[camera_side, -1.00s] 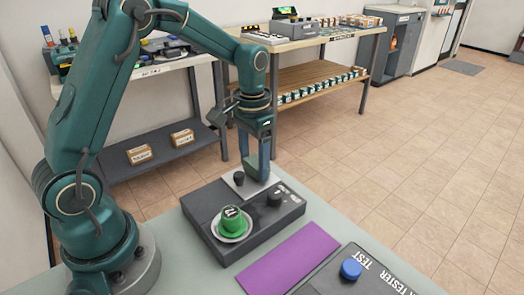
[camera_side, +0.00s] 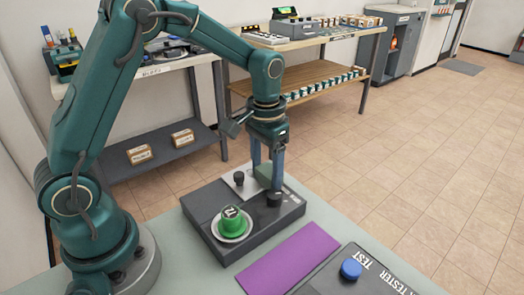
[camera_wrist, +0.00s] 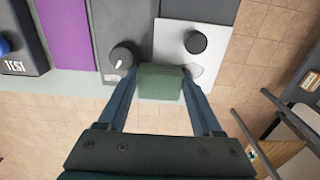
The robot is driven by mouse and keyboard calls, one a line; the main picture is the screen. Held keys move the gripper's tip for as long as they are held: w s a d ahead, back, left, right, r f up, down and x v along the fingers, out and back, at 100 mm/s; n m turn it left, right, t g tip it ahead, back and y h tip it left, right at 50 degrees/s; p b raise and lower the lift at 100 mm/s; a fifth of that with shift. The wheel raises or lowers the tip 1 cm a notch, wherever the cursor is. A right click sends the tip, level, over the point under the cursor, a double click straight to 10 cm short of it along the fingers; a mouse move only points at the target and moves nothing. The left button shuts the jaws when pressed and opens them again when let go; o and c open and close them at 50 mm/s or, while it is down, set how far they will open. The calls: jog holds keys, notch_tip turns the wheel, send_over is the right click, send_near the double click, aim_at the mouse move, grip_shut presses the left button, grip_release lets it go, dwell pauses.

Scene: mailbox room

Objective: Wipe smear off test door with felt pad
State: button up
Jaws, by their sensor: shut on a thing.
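My gripper (camera_side: 267,172) points down over the far part of the dark grey box, its fingers closed on the sides of a green felt pad (camera_side: 264,176). In the wrist view the pad (camera_wrist: 160,82) sits between both fingertips. The test door seems to be the pale plate (camera_wrist: 208,12) with a black knob (camera_wrist: 195,42). A faint whitish round patch, likely the smear (camera_wrist: 194,71), shows on the plate just right of the pad. The pad overlaps the plate's lower left edge in that view; I cannot tell whether it touches.
A dark dial (camera_side: 274,199) stands close beside the pad. A purple mat (camera_side: 290,260) and a tester with a blue button (camera_side: 351,269) lie nearer. Shelves stand behind.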

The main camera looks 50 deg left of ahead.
jog(key=shift+s+d+r, duration=0.1)
jog(key=shift+r, duration=1.4)
jog(key=shift+s+r, duration=0.1)
jog(key=shift+r, duration=1.4)
jog(key=shift+r, duration=1.5)
jog(key=d+f, duration=0.1)
jog(key=s+d+f, duration=0.1)
jog(key=d, duration=0.1)
jog(key=shift+s+d+f, duration=0.15)
jog(key=shift+s+f, duration=0.05)
send_over(309, 244)
notch_tip(309, 244, down, 7)
jog(key=shift+r, duration=0.15)
jog(key=shift+f, duration=1.95)
